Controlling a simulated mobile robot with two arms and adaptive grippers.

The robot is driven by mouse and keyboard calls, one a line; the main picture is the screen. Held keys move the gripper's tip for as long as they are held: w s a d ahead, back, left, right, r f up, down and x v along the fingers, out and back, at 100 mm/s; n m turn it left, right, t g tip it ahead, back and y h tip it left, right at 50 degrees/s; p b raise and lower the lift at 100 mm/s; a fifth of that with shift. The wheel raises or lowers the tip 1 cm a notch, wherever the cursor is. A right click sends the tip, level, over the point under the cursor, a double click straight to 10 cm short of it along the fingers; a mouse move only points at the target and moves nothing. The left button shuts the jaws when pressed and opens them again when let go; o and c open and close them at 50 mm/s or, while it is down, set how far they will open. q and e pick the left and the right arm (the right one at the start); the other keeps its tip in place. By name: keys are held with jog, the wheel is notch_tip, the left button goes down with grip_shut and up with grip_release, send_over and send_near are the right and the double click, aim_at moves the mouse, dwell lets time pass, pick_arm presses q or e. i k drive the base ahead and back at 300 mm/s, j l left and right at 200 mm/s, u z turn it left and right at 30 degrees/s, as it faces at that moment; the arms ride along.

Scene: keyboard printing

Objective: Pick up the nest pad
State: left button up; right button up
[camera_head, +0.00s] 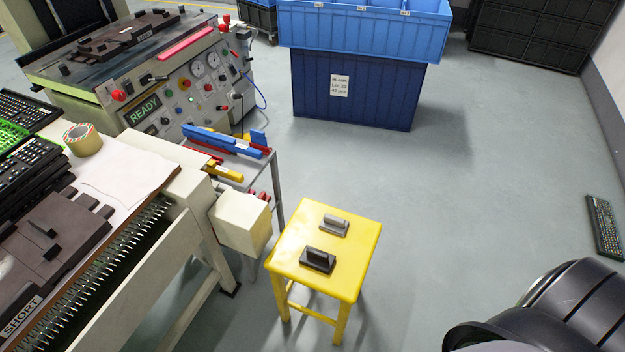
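No thing in view is labelled as the nest pad. Two small blocks with raised grips lie on the yellow stool: a black one (318,260) nearer me and a grey one (333,226) farther back, apart from each other. A dark brown plate (50,240) with raised parts and a "SHORT" label lies on the bench at the left. I cannot tell which of these is the nest pad. Neither of my grippers is in view; black rounded links of my own arm show at the bottom right, well apart from the stool.
The yellow stool (344,281) stands on open grey floor. Left are the bench (150,175) with tape (82,139) and keyboards (30,165), a side rack (262,163) and the machine reading "READY" (143,111). Blue bins (355,90) stand behind; a keyboard (604,227) lies at right.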

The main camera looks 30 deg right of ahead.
aim_at(337, 225)
jog(key=z, duration=1)
jog(key=u, duration=1.85)
jog(key=z, duration=1.75)
